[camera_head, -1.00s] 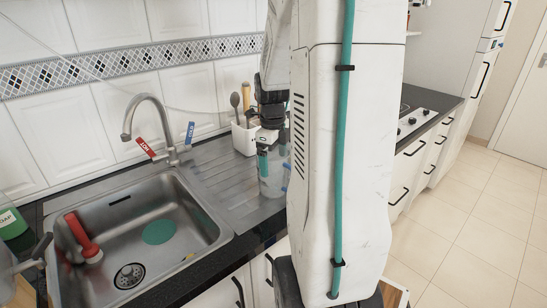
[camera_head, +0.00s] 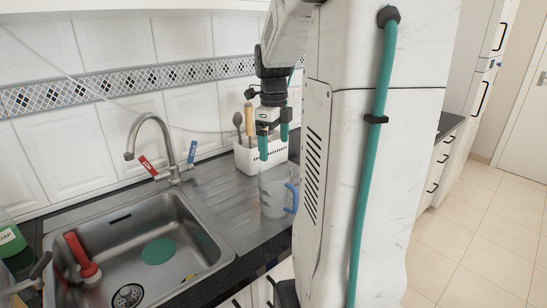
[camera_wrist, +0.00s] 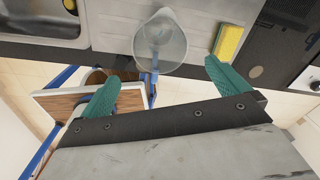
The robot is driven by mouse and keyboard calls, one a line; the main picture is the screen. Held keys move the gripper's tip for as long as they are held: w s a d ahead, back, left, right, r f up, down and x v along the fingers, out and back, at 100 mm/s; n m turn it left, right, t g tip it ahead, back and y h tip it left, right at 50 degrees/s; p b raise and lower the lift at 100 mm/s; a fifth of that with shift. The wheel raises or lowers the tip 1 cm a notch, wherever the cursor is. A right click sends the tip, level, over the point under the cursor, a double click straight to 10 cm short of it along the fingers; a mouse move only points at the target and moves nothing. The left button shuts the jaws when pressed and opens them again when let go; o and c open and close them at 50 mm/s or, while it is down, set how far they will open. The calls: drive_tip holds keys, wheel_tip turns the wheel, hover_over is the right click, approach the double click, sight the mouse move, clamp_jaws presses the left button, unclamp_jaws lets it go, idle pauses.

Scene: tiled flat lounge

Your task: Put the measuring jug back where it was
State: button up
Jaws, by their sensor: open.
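The measuring jug (camera_head: 273,194) is clear with a blue handle and stands upright on the ribbed steel drainer (camera_head: 222,194), right of the sink. It also shows in the wrist view (camera_wrist: 160,45), with its handle toward me. My gripper (camera_head: 274,148) is open and empty, pointing down above and just behind the jug. Its green fingertips show spread apart in the wrist view (camera_wrist: 162,82), with the jug beyond and between them. I cannot tell whether a finger touches the jug's rim.
A white utensil holder (camera_head: 248,156) with spoons stands behind the jug. The sink (camera_head: 190,262) with a tap (camera_head: 170,140) lies to the left. A yellow sponge (camera_wrist: 228,42) lies right of the jug in the wrist view. Tiled floor (camera_head: 450,240) is open at right.

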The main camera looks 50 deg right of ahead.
drive_tip(key=s+a+r+n, duration=0.2)
drive_tip(key=a+r+n, duration=0.1)
drive_tip(key=a+n, duration=1.2)
drive_tip(key=s+a+f+n, duration=0.1)
drive_tip(key=s+a+n, duration=0.4)
drive_tip(key=a+n, duration=0.2)
drive_tip(key=s+a+f+n+t, duration=0.1)
drive_tip(key=s+a+f+n, duration=0.1)
drive_tip(key=s+a+n, duration=0.3)
drive_tip(key=a+n, duration=0.3)
drive_tip(key=n, duration=0.4)
drive_tip(key=shift+s+f, duration=0.15)
